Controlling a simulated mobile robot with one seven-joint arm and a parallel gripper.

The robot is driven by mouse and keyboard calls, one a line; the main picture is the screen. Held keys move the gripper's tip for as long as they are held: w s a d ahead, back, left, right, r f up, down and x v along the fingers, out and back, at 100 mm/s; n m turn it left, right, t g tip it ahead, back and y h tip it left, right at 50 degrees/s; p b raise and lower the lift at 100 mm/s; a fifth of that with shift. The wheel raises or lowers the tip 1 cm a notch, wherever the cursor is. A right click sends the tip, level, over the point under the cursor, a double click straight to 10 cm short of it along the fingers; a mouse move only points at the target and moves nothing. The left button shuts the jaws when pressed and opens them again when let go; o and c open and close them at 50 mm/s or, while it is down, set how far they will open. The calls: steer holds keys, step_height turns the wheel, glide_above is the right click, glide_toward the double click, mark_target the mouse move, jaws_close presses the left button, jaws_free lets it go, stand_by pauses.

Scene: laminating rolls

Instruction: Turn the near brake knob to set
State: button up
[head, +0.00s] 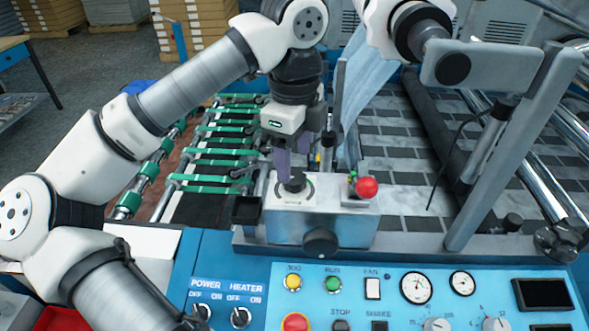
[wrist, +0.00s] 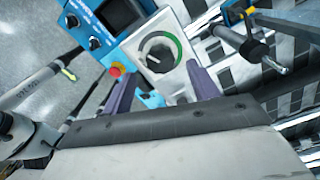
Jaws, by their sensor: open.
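The brake knob (head: 295,183) is a black knob on a pale dial plate on top of a metal box (head: 290,222). In the wrist view the knob (wrist: 159,53) has a pale pointer line and a green arc around part of its dial. My gripper (head: 293,162) points down just above the knob, with its two purple fingers apart. In the wrist view my gripper (wrist: 162,88) is open and empty, and the knob shows ahead of the gap between the fingers. I cannot tell whether a finger touches it.
A red ball-shaped knob (head: 367,187) stands right of the dial. A round black knob (head: 320,242) is on the box's front. The blue control panel (head: 380,260) lies in front. A slanted grey post (head: 515,140) rises at the right; green-banded rollers (head: 225,152) lie left.

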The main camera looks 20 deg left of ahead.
mark_target(294, 177)
step_height(294, 177, down, 4)
steer(key=shift+f+b, duration=0.1)
steer(key=shift+b, duration=0.4)
steer(key=shift+c, duration=0.4)
steer(key=c, duration=0.9)
